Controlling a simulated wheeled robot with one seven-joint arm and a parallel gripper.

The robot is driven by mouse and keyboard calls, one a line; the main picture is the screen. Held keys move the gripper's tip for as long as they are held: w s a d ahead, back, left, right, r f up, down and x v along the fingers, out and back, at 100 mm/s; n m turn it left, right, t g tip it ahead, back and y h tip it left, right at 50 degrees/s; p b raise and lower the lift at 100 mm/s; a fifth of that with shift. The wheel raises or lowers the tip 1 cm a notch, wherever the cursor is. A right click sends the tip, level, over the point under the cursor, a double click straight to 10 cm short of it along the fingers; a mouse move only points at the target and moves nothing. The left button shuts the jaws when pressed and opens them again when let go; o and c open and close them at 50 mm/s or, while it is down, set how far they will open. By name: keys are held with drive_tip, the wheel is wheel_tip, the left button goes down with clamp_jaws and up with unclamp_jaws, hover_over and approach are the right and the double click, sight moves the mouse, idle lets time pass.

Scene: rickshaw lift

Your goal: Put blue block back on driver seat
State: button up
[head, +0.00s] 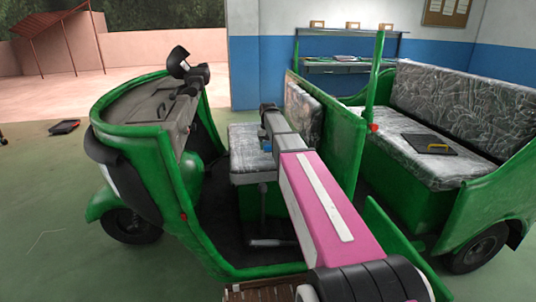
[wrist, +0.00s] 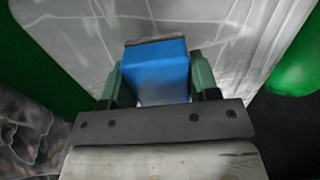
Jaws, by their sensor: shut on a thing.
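The blue block (wrist: 157,70) sits between the two green fingers of my gripper (wrist: 155,78) in the wrist view. My gripper is shut on it. In the head view only a small blue patch of the block (head: 267,147) shows at the end of my arm, in front of the driver seat (head: 243,140). The seat has a grey, plastic-covered cushion. It also fills the area behind the block in the wrist view (wrist: 235,40). I cannot tell whether the block touches the seat.
The green rickshaw body surrounds the seat, with a front cowl (head: 150,150) on the left and a green post (head: 370,100) on the right. The rear bench (head: 420,165) carries a dark flat object (head: 428,144). A dark object (head: 64,127) lies on the floor.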

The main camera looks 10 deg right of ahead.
sight(268, 157)
drive_tip(key=shift+f, duration=2)
drive_tip(key=o, duration=0.8)
drive_tip(key=shift+f, duration=0.1)
drive_tip(key=shift+o, duration=0.2)
wheel_tip(268, 157, up, 12)
drive_tip(key=shift+r, duration=0.15)
